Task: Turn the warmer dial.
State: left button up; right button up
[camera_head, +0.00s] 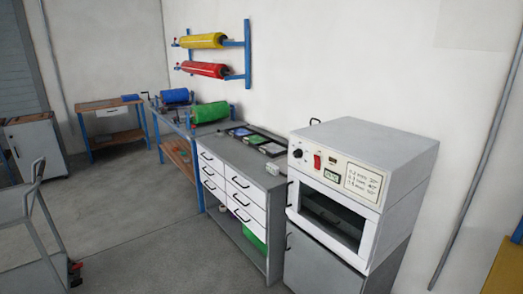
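The warmer (388,150) is a light grey box oven on a grey cabinet at the right. Its front panel carries a black round dial (298,153) at the left, a red switch (317,162), a small display (331,175) and a label with printed text (362,183). Below the panel is a dark window (332,214) in a white frame. The dial's exact setting is too small to read. Neither of my grippers shows in the head view.
A grey drawer bench (235,190) stands left of the warmer, with trays (258,140) on top. Farther back are a blue-legged bench (178,150) with green and blue rolls and wall-mounted rolls (205,69). A grey cart (35,230) stands at the left. Floor between is clear.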

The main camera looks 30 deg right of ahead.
aim_at(299, 153)
jog(key=u, duration=0.35)
jog(key=i, duration=1.95)
jog(key=z, duration=0.7)
jog(key=i, duration=1.35)
jog(key=z, duration=1.2)
